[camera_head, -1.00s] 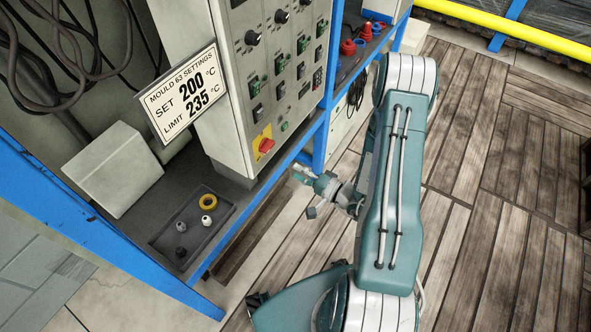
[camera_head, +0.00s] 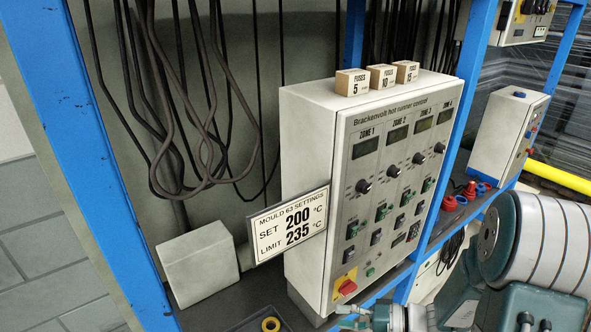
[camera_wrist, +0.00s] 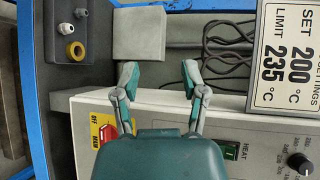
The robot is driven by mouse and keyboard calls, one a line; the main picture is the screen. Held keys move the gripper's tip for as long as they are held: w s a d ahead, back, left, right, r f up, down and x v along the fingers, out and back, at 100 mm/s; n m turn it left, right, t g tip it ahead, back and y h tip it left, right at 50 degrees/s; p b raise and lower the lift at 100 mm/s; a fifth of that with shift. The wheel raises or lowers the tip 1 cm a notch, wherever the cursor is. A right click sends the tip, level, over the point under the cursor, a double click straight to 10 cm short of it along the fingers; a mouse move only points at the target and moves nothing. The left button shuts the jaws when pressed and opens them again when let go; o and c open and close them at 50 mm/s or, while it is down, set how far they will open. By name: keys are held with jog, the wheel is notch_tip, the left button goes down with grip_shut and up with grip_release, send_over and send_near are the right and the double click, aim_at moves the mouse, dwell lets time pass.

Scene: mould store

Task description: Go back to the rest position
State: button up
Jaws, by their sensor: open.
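My gripper (camera_wrist: 160,78) is open and empty in the wrist view, its two fingers spread apart. It is in front of the control cabinet, near the red and yellow main switch (camera_wrist: 108,134). In the head view part of it shows low at the bottom edge, near the same switch (camera_head: 345,286). My teal arm fills the lower right corner there. The cabinet (camera_head: 390,150) is a pale box marked Brackenvolt hot runner control, with dials, displays and switches for several zones.
A sign (camera_head: 290,224) reads SET 200, LIMIT 235. A pale block (camera_head: 198,265) stands left of the cabinet. Three fuse boxes (camera_head: 382,77) sit on top. A dark tray (camera_wrist: 84,75) holds a yellow ring (camera_wrist: 75,50) and small knobs. Blue frame posts (camera_head: 90,150) flank the cabinet. Cables hang behind.

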jog(key=s+a+r+n+g+h, duration=0.1)
jog(key=s+r+n+g+h, duration=0.35)
jog(key=s+r+h, duration=0.35)
jog(key=s+d+r+m+t+h, duration=0.1)
jog(key=s+d+r+t+h, duration=0.3)
jog(key=r, duration=0.5)
jog(key=d+t+h, duration=0.1)
jog(key=t+h, duration=0.1)
jog(key=h, duration=0.1)
jog(key=shift+s+d+r, duration=0.15)
jog(key=shift+s+d, duration=0.05)
jog(key=shift+d, duration=0.2)
